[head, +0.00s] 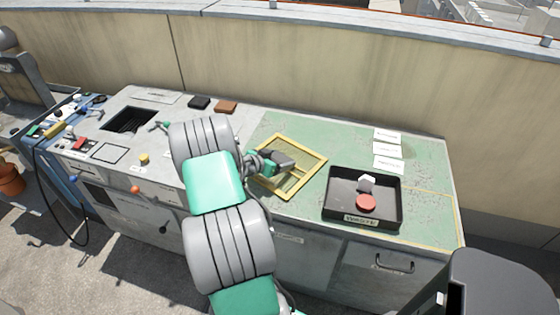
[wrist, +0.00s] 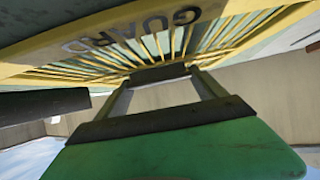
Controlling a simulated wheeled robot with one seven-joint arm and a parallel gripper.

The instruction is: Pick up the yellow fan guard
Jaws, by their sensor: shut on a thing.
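The yellow fan guard (head: 309,179) is a square frame with thin bars, over the green part of the bench top in the head view. My gripper (head: 283,161) is shut on it, with my arm reaching in from the left side of the frame. In the wrist view the guard (wrist: 150,22) fills the top, its plate marked "GUARD", with bars fanning out behind. I cannot tell whether the guard touches the bench or is slightly above it. My gripper hides part of its middle and left side.
A black tray (head: 330,212) holding a red round piece (head: 366,202) and a white piece (head: 367,183) stands to the right. White labels (head: 388,150) lie behind it. Brown (head: 226,107) and black (head: 199,102) blocks sit at the back. The bench's right end is clear.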

